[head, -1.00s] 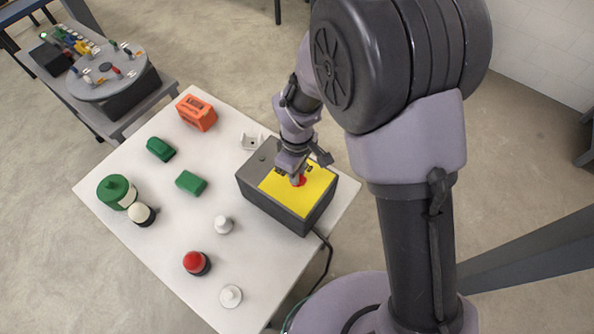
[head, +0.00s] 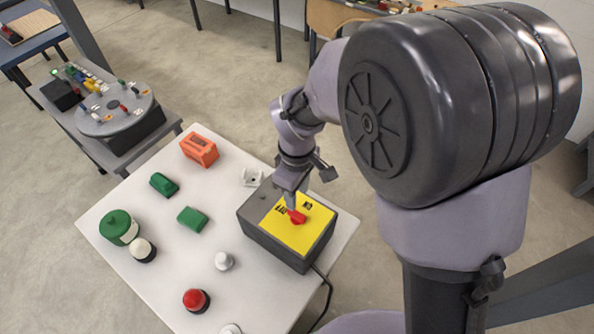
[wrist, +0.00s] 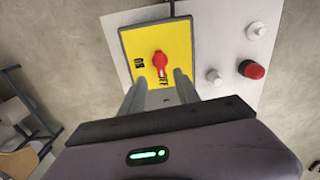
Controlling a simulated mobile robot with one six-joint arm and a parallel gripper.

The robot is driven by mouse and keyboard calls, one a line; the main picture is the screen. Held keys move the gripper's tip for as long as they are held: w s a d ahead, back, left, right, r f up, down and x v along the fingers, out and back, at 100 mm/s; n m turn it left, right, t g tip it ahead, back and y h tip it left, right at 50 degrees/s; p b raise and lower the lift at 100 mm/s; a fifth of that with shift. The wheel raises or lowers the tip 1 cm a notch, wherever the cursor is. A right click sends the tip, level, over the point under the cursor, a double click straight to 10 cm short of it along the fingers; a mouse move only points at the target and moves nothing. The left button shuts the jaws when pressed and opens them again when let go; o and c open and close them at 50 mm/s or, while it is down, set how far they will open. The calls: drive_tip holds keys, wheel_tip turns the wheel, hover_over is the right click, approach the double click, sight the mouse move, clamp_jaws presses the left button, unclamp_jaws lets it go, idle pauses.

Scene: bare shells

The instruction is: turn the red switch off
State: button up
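The red switch (head: 297,217) is a rotary knob on the yellow top plate (head: 312,236) of a dark grey box (head: 270,240). In the wrist view its red handle (wrist: 160,63) points down toward the OFF label (wrist: 163,78). The ON label (wrist: 139,64) is to its left. My gripper (head: 292,207) hangs just above the switch in the head view. In the wrist view its two fingers (wrist: 160,85) are apart, with the handle's tip seen in line with the gap. I see no contact with the handle.
On the white table (head: 150,262) stand a red button (head: 196,300), a white knob (head: 223,261), green blocks (head: 192,219), a green cylinder (head: 118,227) and an orange box (head: 198,149). A cable (head: 325,290) leaves the box. Another bench (head: 112,112) stands at upper left.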

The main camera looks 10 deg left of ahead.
wheel_tip(320, 180, up, 8)
drive_tip(key=p, duration=0.1)
idle(0.4)
drive_tip(key=s+d+f+m+t+y+b, duration=0.1)
drive_tip(key=s+d+m+t+b, duration=0.2)
drive_tip(key=s+d+m+b, duration=0.3)
drive_tip(key=s+d+f+m+t+y+b, duration=0.1)
drive_tip(key=s+d+m+t+b, duration=0.1)
drive_tip(key=s+d+m+b, duration=0.4)
drive_tip(key=d+m+b, duration=0.3)
drive_tip(key=d+m, duration=0.3)
drive_tip(key=d, duration=0.1)
drive_tip(key=shift+s+d+m+t+b, duration=0.15)
drive_tip(key=shift+d+m+t+b, duration=0.05)
drive_tip(key=shift+m+t+b, duration=0.2)
drive_tip(key=shift+f, duration=0.1)
